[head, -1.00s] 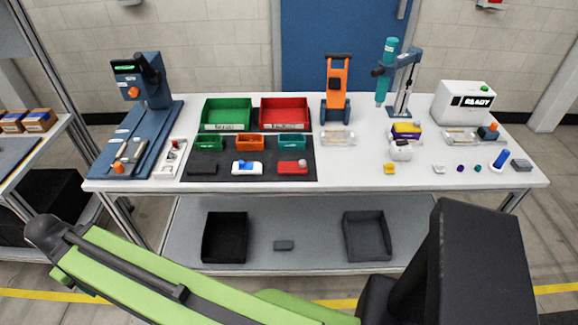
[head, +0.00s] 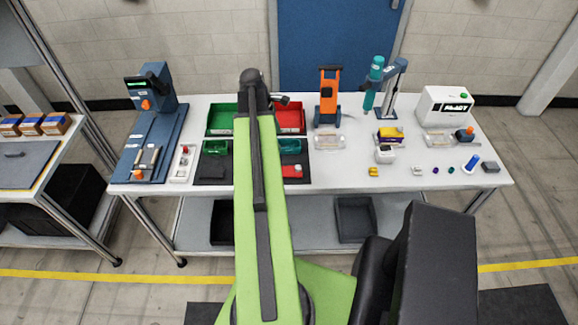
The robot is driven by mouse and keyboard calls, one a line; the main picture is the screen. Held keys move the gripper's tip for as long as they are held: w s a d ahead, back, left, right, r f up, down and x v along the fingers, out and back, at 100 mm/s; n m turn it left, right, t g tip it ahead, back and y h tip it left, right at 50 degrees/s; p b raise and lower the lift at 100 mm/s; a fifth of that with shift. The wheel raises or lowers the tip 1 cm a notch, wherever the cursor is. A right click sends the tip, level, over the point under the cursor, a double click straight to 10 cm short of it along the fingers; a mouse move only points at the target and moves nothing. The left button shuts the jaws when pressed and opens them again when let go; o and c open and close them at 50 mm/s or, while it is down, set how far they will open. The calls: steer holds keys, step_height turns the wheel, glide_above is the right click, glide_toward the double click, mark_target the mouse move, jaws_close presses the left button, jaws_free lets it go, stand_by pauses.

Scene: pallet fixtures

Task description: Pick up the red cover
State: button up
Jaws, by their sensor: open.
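The red cover (head: 291,171), a small red block with a pale knob on top, lies on the dark mat (head: 212,181) at the front of the white table. My green arm crosses in front of the mat and hides the cover's left side. The arm's dark far end is over the back of the table, between the green and red bins. A small dark part of mine juts out to its right. I cannot make out my gripper's fingers; they seem hidden behind the arm.
A green bin (head: 220,113) and a red bin (head: 291,118) stand behind the mat. A blue press (head: 160,108) is at left, an orange-and-dark stand (head: 328,96) behind the middle, and a white READY box (head: 443,107) at right. Small parts lie along the front right.

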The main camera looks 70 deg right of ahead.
steer(key=b, duration=1.2)
glide_above(289, 170)
steer(key=w, duration=0.1)
steer(key=f, duration=1.2)
steer(key=shift+w+a+f, duration=0.1)
steer(key=shift+w+a, duration=0.1)
steer(key=b+x, duration=0.5)
steer(key=shift+w+a+f, duration=0.15)
steer(key=shift+a, duration=0.05)
steer(key=c, duration=1.5)
steer(key=shift+o, duration=0.2)
steer(key=shift+r, duration=0.2)
